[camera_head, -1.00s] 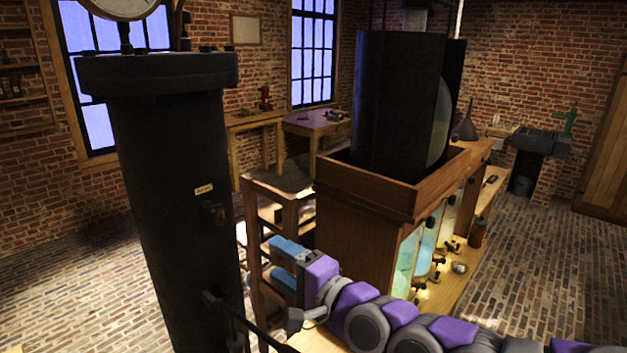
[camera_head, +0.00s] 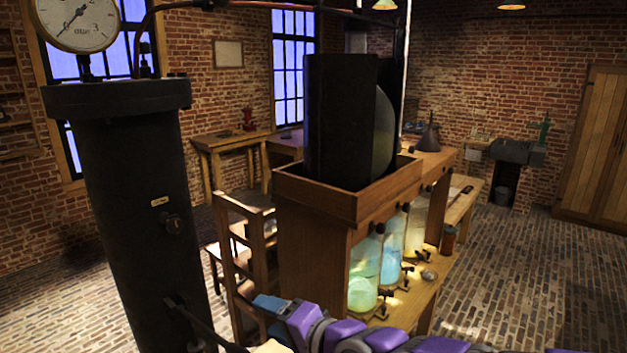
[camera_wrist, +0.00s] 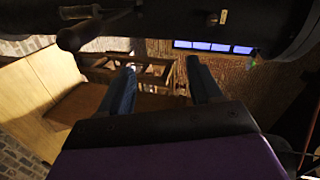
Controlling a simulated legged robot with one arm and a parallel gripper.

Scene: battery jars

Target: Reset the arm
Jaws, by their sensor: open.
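My gripper (camera_wrist: 160,88) is in the wrist view with its two blue-grey fingers spread apart and nothing between them. In the head view my gripper (camera_head: 268,304) shows at the bottom, in front of the wooden bench and right of the black cylinder, at the end of my purple and grey arm. The glass jars stand in a row along the side of the wooden cabinet: a pale green jar (camera_head: 364,272), a blue jar (camera_head: 391,248) and a pale yellow jar (camera_head: 416,226). My gripper is apart from the jars.
A tall black cylinder (camera_head: 135,210) with a gauge (camera_head: 75,22) stands close at left. The wooden cabinet (camera_head: 310,235) carries a large dark vessel (camera_head: 340,120). A wooden chair (camera_head: 235,250) stands between them. Brick floor (camera_head: 510,270) at right is clear.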

